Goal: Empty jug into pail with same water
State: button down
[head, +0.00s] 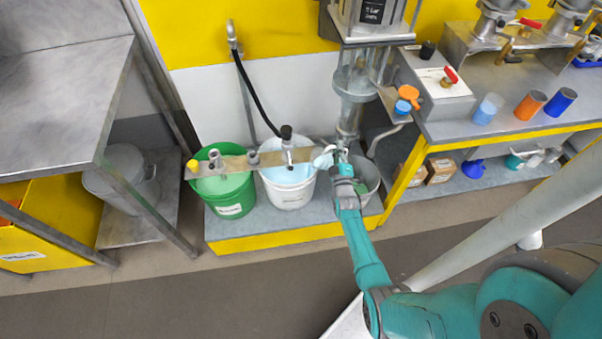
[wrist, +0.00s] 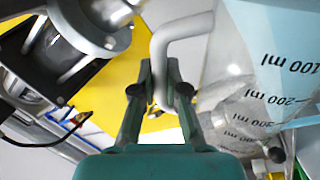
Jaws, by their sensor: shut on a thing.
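My gripper (head: 342,168) is shut on the white handle (wrist: 168,50) of a clear jug. The jug (wrist: 245,85) has black ml marks and a light blue tint, and stands strongly tilted in the wrist view. In the head view only a small pale part of the jug (head: 323,160) shows, at the right rim of the white pail. The white pail (head: 290,198) holds light blue water. A green pail (head: 230,204) with pale green content stands left of it. A grey metal pail (head: 369,190) stands right of it, partly hidden by my gripper and arm.
A metal bar (head: 238,163) with fittings lies across the pails. A steel agitator column (head: 352,95) stands behind them, and a black hose (head: 252,90) hangs at the wall. A bench (head: 500,130) on the right carries blue and orange cups. A steel table (head: 60,90) is at left.

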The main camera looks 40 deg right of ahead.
jog(key=shift+w+a+r+n+t+p, duration=0.15)
jog(key=shift+w+a+r+n+p, duration=0.25)
jog(key=shift+r+n, duration=0.3)
jog(key=shift+w+a+r+n+t+p, duration=0.25)
jog(key=shift+a+r+n, duration=0.2)
jog(key=shift+n, duration=0.45)
dwell(2.9)
jog(key=shift+w+a+r+n+y, duration=0.35)
jog(key=shift+w+a+n, duration=0.2)
jog(key=shift+a+n, duration=0.3)
jog(key=shift+w+a+r+n+y, duration=0.25)
jog(key=shift+w+a+r+n, duration=0.25)
jog(key=shift+a+n, duration=0.3)
dwell(1.3)
jog(key=s+d+m, duration=0.1)
jog(key=d+f+m, duration=0.1)
jog(key=s+d+f+m, duration=0.1)
jog(key=d, duration=0.1)
jog(key=shift+s+m+h, duration=0.3)
jog(key=shift+m+h, duration=0.05)
jog(key=shift+h, duration=0.05)
jog(key=f+m, duration=0.1)
jog(key=s+d+f+m, duration=0.1)
jog(key=m, duration=0.1)
jog(key=shift+d+g, duration=0.1)
jog(key=shift+g, duration=0.3)
